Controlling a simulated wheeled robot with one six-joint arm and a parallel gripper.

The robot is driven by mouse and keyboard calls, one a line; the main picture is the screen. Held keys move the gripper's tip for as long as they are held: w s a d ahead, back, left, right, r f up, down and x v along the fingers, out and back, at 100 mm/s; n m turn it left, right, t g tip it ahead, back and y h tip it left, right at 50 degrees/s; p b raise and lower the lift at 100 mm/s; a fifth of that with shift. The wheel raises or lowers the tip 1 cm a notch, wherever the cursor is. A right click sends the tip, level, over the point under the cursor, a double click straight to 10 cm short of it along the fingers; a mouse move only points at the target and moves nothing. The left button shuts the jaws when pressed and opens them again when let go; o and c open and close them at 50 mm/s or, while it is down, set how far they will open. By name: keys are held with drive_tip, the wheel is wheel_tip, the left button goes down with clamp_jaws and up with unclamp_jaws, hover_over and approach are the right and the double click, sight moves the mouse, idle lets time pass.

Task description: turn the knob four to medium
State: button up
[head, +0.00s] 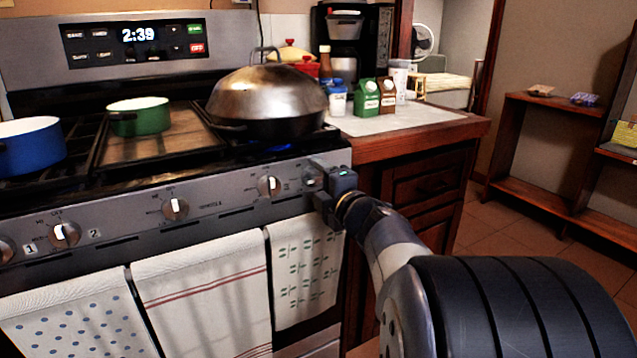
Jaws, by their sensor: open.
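My gripper (318,183) is at the right end of the stove's front panel (220,198). Its jaws are open and right at the place of the rightmost knob, which I take to be knob four. The gripper mostly covers that knob, so its setting and any contact cannot be told. Left of it, a knob with a white pointer (269,186) is in clear view. Further left are the middle knob (175,209) and the knob beside label 2 (65,235). A blue flame (276,149) shows under the covered wok (268,103) on the right side of the stove.
A green pot (139,116) and a blue pot (30,146) stand on the stove. Three towels hang below the panel, the rightmost (306,268) just under my gripper. The counter (415,120) at right holds bottles and cartons. Open floor (487,235) lies further right.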

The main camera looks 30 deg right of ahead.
drive_tip(key=s+p, duration=0.3)
drive_tip(key=s, duration=0.7)
drive_tip(key=shift+s+d, duration=0.2)
drive_tip(key=shift+s, duration=0.15)
drive_tip(key=w+b, duration=0.3)
drive_tip(key=w, duration=0.8)
drive_tip(key=shift+a, duration=0.2)
drive_tip(key=shift+s, duration=0.1)
drive_tip(key=shift+s, duration=0.1)
